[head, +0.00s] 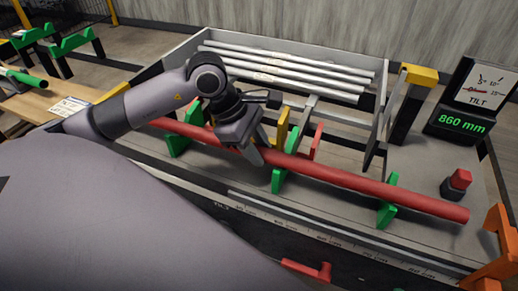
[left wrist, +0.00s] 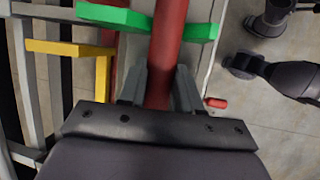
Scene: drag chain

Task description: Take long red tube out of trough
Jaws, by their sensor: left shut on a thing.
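The long red tube (head: 340,179) lies across the front of the bench, resting along several green supports (head: 280,178). Its right end sticks out past the rightmost green support (head: 387,211). My left gripper (head: 252,152) is over the tube left of its middle, with its fingers down around it. In the left wrist view, the two grey fingers (left wrist: 160,88) stand on either side of the red tube (left wrist: 168,40), close against it, just short of a green support (left wrist: 145,20). My right gripper is not in view.
Several pale tubes (head: 285,63) lie in a rack behind. A yellow-topped post (head: 415,76), a display reading 860 mm (head: 462,122) and a red-topped button (head: 458,182) stand at the right. An orange stand (head: 497,245) is at the lower right corner. Yellow and red uprights (head: 315,142) stand close behind the tube.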

